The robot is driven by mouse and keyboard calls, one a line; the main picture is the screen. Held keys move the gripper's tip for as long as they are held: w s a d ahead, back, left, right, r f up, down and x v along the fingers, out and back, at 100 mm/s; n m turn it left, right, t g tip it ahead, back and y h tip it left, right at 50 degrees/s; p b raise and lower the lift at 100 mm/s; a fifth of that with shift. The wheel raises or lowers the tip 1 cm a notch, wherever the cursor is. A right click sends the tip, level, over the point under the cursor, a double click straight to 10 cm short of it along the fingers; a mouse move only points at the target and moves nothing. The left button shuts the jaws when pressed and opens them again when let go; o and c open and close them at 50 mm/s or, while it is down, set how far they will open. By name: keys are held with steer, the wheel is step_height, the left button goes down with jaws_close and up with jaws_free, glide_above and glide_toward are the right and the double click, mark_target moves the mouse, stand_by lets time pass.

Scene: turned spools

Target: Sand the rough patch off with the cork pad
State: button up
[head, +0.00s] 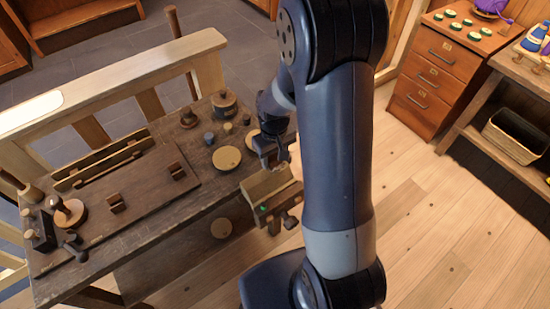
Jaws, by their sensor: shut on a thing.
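My gripper (273,153) is over the right end of the dark wooden workbench (145,226), just above a vise-like wooden block (268,187) with a small green mark. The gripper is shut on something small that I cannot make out. A pale rounded piece (296,162) shows beside the gripper, partly behind my arm; I cannot tell whether it is held. A flat round tan disc (227,158) lies on the bench left of the gripper, and another (252,138) is partly hidden by it. I cannot identify the cork pad or the rough patch with certainty.
Several knobs and turned pieces (224,101) stand at the bench's back. A raised board (140,192) and slotted rails (102,164) fill its left part. A wooden railing (110,85) runs behind. A drawer cabinet (436,75) and a basket (516,134) are at right; the floor between is clear.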

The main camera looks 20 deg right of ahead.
steer(key=shift+r+p, duration=1.25)
steer(key=shift+r, duration=0.8)
steer(key=shift+f, duration=0.1)
